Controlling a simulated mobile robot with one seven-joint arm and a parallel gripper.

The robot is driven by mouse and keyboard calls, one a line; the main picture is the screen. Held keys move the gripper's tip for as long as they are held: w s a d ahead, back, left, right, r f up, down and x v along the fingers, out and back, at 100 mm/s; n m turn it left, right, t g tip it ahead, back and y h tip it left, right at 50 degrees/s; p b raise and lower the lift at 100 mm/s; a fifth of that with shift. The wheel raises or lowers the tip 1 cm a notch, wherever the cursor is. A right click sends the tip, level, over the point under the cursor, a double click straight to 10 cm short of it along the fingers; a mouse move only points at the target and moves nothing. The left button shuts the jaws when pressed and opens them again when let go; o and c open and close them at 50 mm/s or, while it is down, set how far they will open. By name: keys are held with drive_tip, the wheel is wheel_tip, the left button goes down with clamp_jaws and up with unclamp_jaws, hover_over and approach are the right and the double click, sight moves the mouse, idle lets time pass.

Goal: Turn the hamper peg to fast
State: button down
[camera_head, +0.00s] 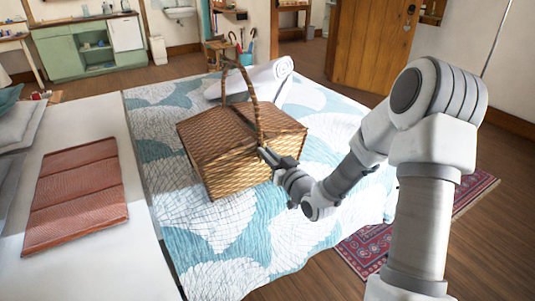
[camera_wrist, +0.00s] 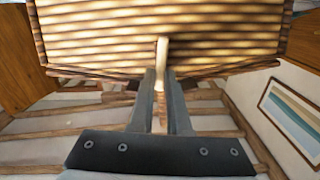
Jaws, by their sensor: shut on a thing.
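The wicker hamper (camera_head: 243,140) stands on the bed with its tall arched handle (camera_head: 258,105) upright and its lid down. In the wrist view the hamper's woven side (camera_wrist: 100,35) fills the top of the picture. The peg (camera_wrist: 161,62) is a small pale wooden piece at the lower edge of that woven side. My gripper (camera_head: 264,152) is at the right front side of the hamper. In the wrist view my gripper (camera_wrist: 161,80) has its two fingers closed around the peg. The peg looks roughly upright there. In the head view the peg is too small to make out.
The hamper rests on a blue and white quilt (camera_head: 215,240). A rolled white bundle (camera_head: 270,78) lies behind it. A red folded mat (camera_head: 78,195) is on the pale surface at left. The quilt in front of the hamper is clear.

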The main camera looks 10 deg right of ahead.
drive_tip(key=shift+f+b, duration=0.15)
drive_tip(key=shift+b, duration=0.3)
drive_tip(key=shift+n+b, duration=0.9)
drive_tip(key=shift+b, duration=0.05)
drive_tip(key=c, duration=0.9)
unclamp_jaws()
drive_tip(key=shift+s, duration=0.15)
